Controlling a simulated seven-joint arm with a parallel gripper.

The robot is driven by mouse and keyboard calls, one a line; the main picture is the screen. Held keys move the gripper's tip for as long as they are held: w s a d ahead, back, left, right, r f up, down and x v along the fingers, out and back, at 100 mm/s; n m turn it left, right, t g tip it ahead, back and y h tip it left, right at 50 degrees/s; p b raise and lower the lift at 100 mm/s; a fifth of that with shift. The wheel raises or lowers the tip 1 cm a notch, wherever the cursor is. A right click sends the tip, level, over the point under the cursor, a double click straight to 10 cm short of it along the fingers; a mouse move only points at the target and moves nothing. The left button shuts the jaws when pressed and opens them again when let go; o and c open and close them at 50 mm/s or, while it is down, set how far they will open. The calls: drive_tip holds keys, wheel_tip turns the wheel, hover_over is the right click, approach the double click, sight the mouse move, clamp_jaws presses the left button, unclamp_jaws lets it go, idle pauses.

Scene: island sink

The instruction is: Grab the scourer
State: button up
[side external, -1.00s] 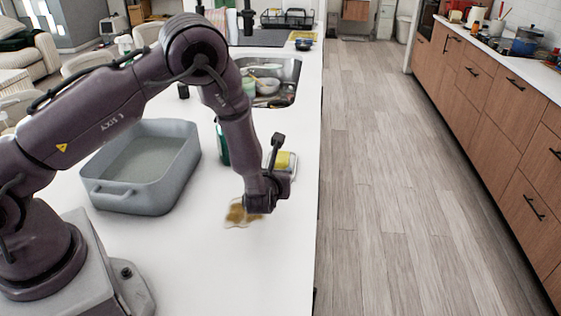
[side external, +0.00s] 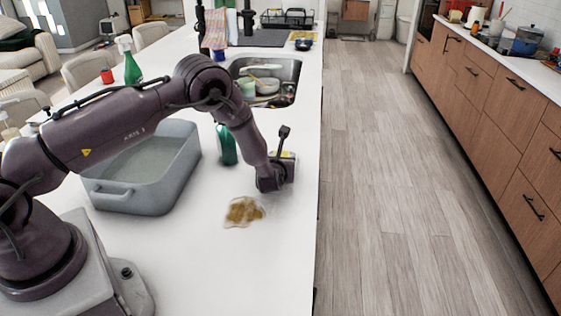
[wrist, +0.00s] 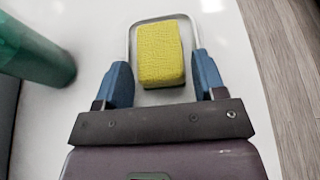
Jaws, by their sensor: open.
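The scourer is a yellow block (wrist: 161,52) lying on a small pale tray (wrist: 178,15) in the wrist view. My gripper (wrist: 164,72) is open, its two blue-based fingers on either side of the scourer, with gaps showing on both sides. I cannot tell the height of the fingertips over the tray. In the side view my gripper (side external: 276,178) is low near the counter's right edge and hides most of the scourer and tray.
A green bottle (side external: 226,145) stands left of my gripper. A grey basin (side external: 150,180) sits further left. A brown spill (side external: 243,211) lies on the white counter (side external: 230,270) nearer the camera. The sink (side external: 265,80) is behind. The counter's right edge is close.

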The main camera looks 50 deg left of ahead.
drive_tip(key=c, duration=0.7)
